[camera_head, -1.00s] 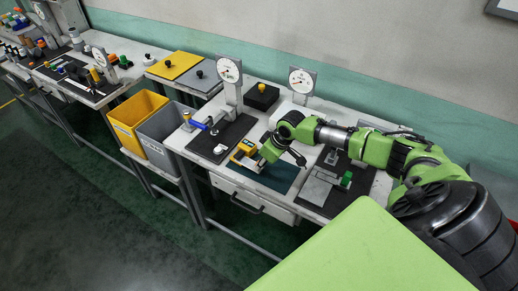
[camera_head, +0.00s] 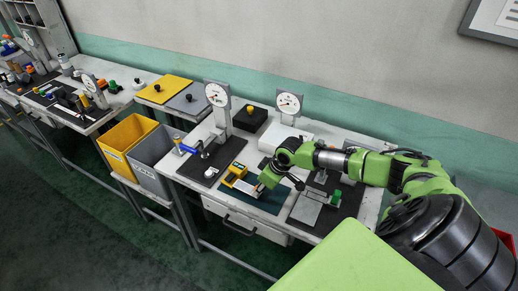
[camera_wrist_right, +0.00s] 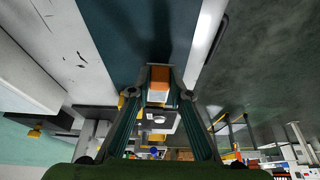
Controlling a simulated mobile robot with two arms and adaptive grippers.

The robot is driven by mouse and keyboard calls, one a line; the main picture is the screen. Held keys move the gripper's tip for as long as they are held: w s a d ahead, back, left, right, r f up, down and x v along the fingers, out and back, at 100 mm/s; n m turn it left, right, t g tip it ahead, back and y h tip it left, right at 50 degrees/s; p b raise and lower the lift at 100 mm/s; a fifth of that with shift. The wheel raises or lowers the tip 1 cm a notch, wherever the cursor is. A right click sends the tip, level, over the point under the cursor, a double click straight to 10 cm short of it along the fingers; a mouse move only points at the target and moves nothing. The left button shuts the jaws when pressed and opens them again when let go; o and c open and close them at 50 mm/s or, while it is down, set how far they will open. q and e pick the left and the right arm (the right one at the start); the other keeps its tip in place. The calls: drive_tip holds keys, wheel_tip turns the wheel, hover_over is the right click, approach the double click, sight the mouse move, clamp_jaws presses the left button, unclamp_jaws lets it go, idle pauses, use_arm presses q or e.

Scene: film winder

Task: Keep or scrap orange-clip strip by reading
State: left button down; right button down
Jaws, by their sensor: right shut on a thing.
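My right gripper (camera_head: 264,185) is low over the dark teal mat on the bench. In the right wrist view, its fingers (camera_wrist_right: 158,95) are shut on a small block with an orange end (camera_wrist_right: 159,74) and a pale lower face, which looks like the orange clip. Any strip on it cannot be made out. A yellow device (camera_head: 235,172) with a grey part stands on the mat, just left of the gripper in the head view. Two white dial gauges, one on a tall stand (camera_head: 217,94) and one behind (camera_head: 289,103), have readings too small to read. My left gripper is out of view.
A yellow bin (camera_head: 118,139) and a grey bin (camera_head: 143,172) stand left of the bench. A blue-handled tool (camera_head: 187,149) sits near a black mat. A grey plate and green knob (camera_head: 336,197) lie right of the gripper. Another cluttered bench is far left.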

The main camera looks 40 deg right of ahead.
drive_tip(key=shift+r+p, duration=0.8)
drive_tip(key=shift+r, duration=2.05)
